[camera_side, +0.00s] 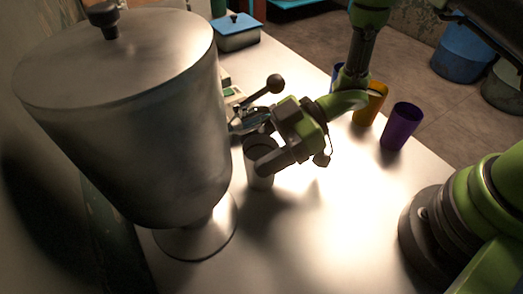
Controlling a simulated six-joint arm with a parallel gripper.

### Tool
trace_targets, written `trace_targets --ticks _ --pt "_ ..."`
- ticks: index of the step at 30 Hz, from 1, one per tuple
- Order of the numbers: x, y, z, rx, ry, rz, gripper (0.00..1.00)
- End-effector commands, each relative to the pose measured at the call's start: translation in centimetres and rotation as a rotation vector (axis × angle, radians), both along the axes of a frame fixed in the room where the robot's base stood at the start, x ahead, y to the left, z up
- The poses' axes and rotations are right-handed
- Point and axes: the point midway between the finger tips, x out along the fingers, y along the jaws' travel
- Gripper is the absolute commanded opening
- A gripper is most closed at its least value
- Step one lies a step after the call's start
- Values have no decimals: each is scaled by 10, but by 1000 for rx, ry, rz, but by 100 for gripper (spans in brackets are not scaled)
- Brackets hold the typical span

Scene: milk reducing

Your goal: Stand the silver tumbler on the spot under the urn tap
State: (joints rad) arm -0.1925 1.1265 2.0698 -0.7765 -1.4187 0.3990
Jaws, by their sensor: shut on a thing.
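The large silver urn (130,120) stands at the left on a round foot (205,230), with a dark knob on its lid. Its tap lever with a dark ball end (275,84) sticks out to the right. I cannot tell whether the tumbler's base touches the table. The spot under the tap is not clearly visible.
An orange cup (371,103), a purple cup (401,127) and a partly hidden blue cup (338,72) stand on the white table (330,235) behind my gripper. A blue-lidded box (237,32) sits at the far end. The front middle of the table is clear.

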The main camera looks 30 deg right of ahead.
Motion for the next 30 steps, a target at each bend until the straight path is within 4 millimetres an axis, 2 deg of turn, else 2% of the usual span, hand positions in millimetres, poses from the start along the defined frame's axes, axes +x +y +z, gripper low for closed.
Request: trace_targets --ticks 13,14,15,17,27,30 --pt "0 0 -8 0 0 -2 34" --pt "0 0 -8 0 0 -2 66" --pt "0 0 -8 0 0 -2 75" --pt "0 0 -7 0 0 -2 87" --pt "0 -1 -4 1 -1 -3 87" --pt "-1 -13 0 0 0 -8 87"
